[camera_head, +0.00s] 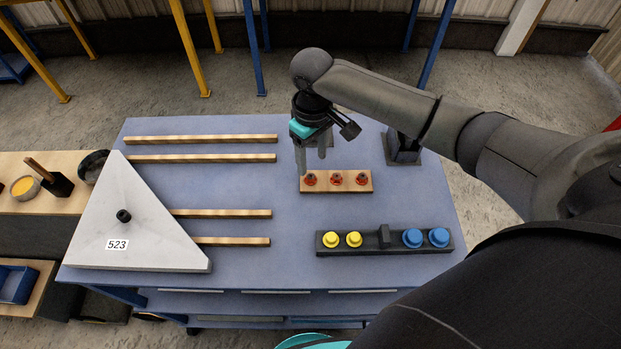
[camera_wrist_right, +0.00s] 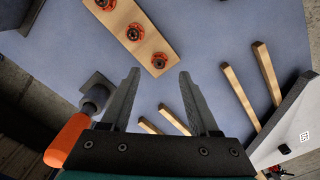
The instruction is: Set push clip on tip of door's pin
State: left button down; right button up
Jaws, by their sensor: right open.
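Three red-orange push clips with dark centres sit in a row on a wooden block (camera_head: 336,187) on the blue table: a left one (camera_head: 310,179), a middle one (camera_head: 336,179) and a right one (camera_head: 362,179). They also show in the right wrist view, the nearest clip (camera_wrist_right: 159,61) just beyond the fingertips. The door is a pale triangular panel (camera_head: 150,230) marked 523, lying at the table's left, with a short black pin (camera_head: 124,216) standing up from it. My right gripper (camera_head: 312,163) is open and empty, above the block's left end. My left gripper is out of view.
Several wooden strips (camera_head: 215,139) lie at the table's left half. A dark rack (camera_head: 384,249) with yellow and blue knobs is at the front right. A dark stand (camera_head: 403,148) is behind the block. Bare table lies between strips and block.

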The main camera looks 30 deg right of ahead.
aim_at(313, 178)
jog(key=shift+f+b, duration=0.55)
jog(key=shift+f, duration=2.6)
jog(key=shift+c, duration=0.3)
grip_shut()
